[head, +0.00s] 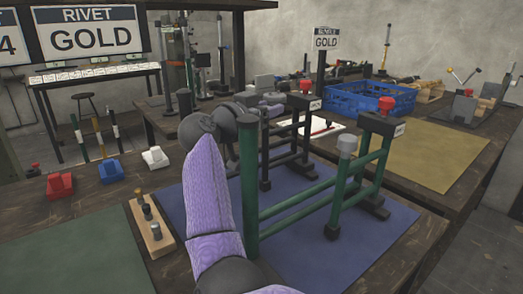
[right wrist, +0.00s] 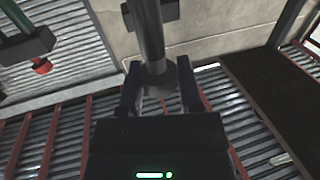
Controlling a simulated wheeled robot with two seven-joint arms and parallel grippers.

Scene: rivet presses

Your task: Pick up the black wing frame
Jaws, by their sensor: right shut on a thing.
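The black wing frame (head: 290,158) stands upright over the blue mat (head: 300,262), behind the green wing frame (head: 300,205). A white tag and a red cap top its right post. My right gripper (head: 264,110) is at the upper left end of the black frame, partly hidden by its own wrist. In the right wrist view its fingers (right wrist: 158,84) are shut around a dark grey post (right wrist: 150,35), which looks like part of the black frame. I cannot tell whether the frame's feet touch the mat. My left gripper is not in view.
The green frame's tall post stands close beside my right arm. A wooden block with pegs (head: 151,226) and red, blue and white blocks are at the left. A blue crate (head: 370,101) and a yellow mat (head: 425,155) lie behind and right. The front mat area is clear.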

